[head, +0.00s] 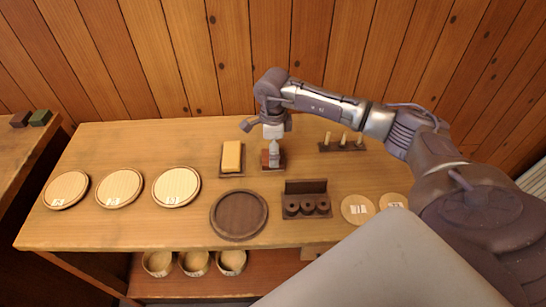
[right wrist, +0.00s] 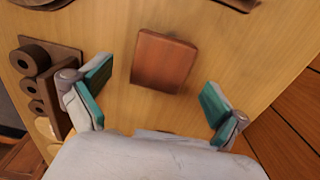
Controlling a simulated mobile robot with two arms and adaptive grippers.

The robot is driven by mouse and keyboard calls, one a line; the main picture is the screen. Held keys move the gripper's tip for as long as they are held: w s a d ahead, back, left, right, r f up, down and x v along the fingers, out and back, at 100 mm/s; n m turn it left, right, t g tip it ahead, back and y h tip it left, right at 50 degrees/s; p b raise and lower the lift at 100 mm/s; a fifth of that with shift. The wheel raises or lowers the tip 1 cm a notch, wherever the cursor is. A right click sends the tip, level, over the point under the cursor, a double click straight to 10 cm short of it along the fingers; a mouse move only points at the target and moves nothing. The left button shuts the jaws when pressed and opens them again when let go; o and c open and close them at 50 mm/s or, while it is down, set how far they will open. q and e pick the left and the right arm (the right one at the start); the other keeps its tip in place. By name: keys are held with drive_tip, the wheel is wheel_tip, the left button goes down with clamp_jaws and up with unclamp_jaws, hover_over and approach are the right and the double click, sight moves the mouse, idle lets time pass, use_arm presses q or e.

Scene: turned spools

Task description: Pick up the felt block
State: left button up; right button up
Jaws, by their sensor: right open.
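A reddish-brown block (head: 265,158) sits on a small base near the middle back of the table, partly hidden by my right gripper (head: 273,153). In the right wrist view the reddish-brown block (right wrist: 165,62) lies just beyond the two teal-padded fingertips of my right gripper (right wrist: 157,95), which are spread wide apart with nothing between them. I cannot tell its material from the frames. A yellow block (head: 232,156) lies on a brown tray just left of it. My left gripper is not in view.
A round dark tray (head: 239,214) lies in front, and a dark stand with dark spools (head: 307,205) to its right. A peg rack (head: 342,146) stands behind right. Pale discs (head: 120,187) lie left; bowls (head: 195,262) sit below. A wooden wall backs the table.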

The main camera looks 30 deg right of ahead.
wheel_tip(320, 180, down, 2)
drive_tip(key=shift+f, duration=0.2)
drive_tip(key=c, duration=1.3)
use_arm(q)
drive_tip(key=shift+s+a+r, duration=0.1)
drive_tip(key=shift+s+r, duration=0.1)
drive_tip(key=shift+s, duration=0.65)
use_arm(e)
drive_tip(key=shift+o, duration=0.2)
